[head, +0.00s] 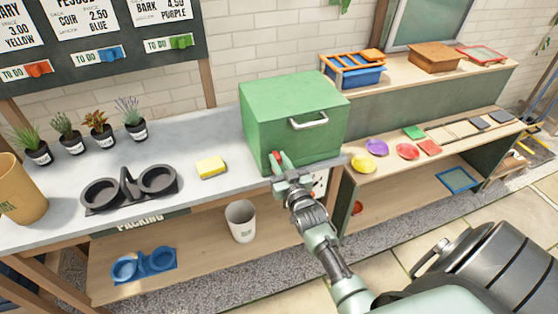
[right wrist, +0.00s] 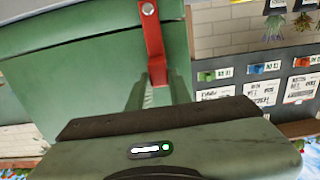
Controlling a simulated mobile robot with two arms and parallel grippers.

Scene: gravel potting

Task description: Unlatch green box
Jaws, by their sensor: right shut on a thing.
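The green box (head: 285,120) stands on the grey worktop with its lid down and a metal handle (head: 309,121) on its front. A red latch strap (head: 276,157) is low on the box's front left. My right gripper (head: 280,171) is at the strap. In the right wrist view, the red strap (right wrist: 153,42) runs from a round rivet on the box (right wrist: 75,75) down between the fingers. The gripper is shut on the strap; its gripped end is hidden. Whether the strap is still fastened is not clear. My left gripper is not in view.
A yellow sponge (head: 211,167), a dark double cup holder (head: 130,189) and several potted plants lie left of the box. A white cup (head: 241,220) stands on the shelf below. To the right, shelves hold coloured lids and a blue crate (head: 354,75).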

